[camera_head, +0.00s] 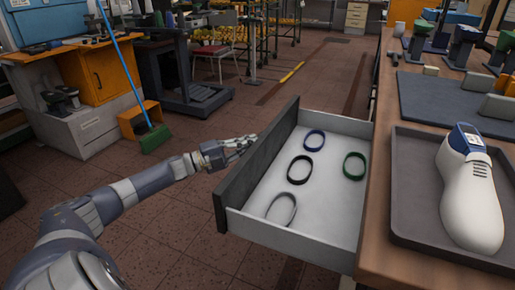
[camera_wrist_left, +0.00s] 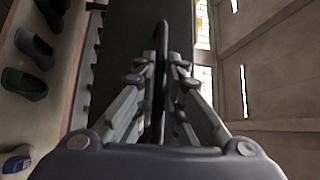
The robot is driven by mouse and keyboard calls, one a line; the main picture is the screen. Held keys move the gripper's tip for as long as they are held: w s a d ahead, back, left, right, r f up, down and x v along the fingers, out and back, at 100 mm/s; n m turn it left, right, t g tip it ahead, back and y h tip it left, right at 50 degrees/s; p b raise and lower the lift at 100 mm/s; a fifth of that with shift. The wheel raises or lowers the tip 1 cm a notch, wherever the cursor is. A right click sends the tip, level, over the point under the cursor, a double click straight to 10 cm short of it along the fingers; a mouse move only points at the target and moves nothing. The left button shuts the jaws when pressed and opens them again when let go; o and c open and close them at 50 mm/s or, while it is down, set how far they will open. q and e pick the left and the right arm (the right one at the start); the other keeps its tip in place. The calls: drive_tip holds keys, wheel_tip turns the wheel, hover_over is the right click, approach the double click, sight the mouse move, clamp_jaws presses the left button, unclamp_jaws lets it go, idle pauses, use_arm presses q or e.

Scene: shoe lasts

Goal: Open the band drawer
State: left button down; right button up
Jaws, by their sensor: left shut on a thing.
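The band drawer (camera_head: 335,119) stands pulled out from the workbench, with its inside in full view. It has a dark front panel (camera_head: 240,178) and pale walls. A blue band (camera_head: 314,132), a green band (camera_head: 345,167), a black band (camera_head: 290,171) and a grey band (camera_head: 269,208) lie apart on its floor. My left gripper (camera_head: 246,141) is at the outer side of the front panel. In the left wrist view my left gripper (camera_wrist_left: 160,75) is shut on a thin dark handle (camera_wrist_left: 161,38). The handle is hidden in the head view. My right gripper is out of view.
On the workbench (camera_head: 376,205), a white shoe last (camera_head: 470,205) with a blue-and-white device on it lies in a dark tray (camera_head: 402,190). A dark mat (camera_head: 440,97) lies behind. A green broom (camera_head: 155,139) leans by an orange cabinet (camera_head: 112,70).

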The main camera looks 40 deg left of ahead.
use_arm(q)
drive_tip(key=shift+f, duration=0.1)
drive_tip(key=c, duration=1.7)
unclamp_jaws()
drive_tip(key=shift+s+a, duration=0.1)
drive_tip(key=shift+v, duration=5.95)
